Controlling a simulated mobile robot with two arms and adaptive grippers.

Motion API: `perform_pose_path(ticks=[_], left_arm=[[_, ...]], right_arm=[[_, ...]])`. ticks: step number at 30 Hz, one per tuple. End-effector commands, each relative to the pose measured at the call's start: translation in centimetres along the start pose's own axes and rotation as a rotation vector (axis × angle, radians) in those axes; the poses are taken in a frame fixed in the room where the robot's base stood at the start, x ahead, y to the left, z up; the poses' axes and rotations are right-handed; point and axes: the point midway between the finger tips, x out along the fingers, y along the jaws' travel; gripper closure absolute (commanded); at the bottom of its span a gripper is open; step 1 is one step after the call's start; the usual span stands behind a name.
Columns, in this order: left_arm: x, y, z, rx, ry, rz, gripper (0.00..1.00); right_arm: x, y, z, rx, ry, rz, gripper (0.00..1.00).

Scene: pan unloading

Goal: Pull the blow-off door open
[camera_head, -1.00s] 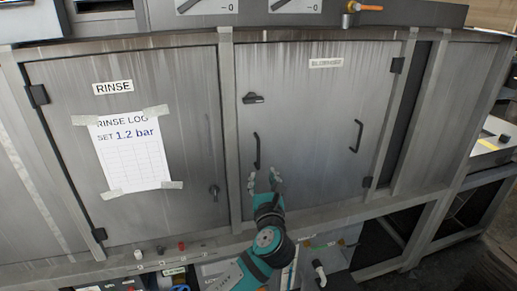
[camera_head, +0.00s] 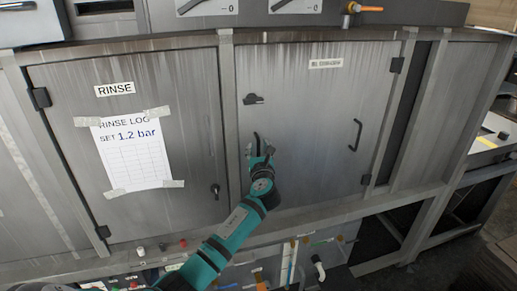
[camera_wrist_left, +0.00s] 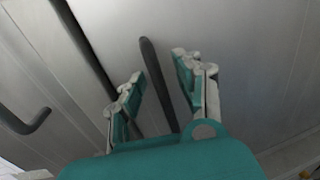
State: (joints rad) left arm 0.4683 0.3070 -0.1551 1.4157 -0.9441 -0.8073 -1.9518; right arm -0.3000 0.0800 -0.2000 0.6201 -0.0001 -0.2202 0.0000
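The blow-off door (camera_head: 310,110) is the right-hand grey metal panel under a small, blurred label (camera_head: 326,63). It looks closed in its frame. In the left wrist view, the open fingers of my left gripper (camera_wrist_left: 160,88) stand on either side of the black handle (camera_wrist_left: 153,65), with gaps showing. My right gripper is not in view.
Hinges (camera_head: 397,65) are on the blow-off door's right edge. Below the ledge are hoses and fittings (camera_head: 319,270).

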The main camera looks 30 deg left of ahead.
Motion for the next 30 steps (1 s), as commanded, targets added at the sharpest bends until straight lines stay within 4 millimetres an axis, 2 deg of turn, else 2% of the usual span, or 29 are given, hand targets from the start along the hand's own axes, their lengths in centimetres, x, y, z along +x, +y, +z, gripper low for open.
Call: perform_pose_path(ticks=[5, 13, 14, 30], left_arm=[[0.01, 0.01, 0.03, 0.000, -0.001, 0.000, 0.66], [-0.01, 0.01, 0.01, 0.000, 0.000, 0.000, 0.98], [-0.02, 0.01, 0.01, 0.000, 0.000, 0.000, 1.00], [-0.05, -0.01, -0.01, 0.000, 0.000, 0.003, 1.00]], right_arm=[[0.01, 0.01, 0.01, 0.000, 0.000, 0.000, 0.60], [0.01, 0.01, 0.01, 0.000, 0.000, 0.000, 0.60], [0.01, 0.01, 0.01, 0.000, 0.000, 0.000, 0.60], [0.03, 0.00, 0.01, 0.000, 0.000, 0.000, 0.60]])
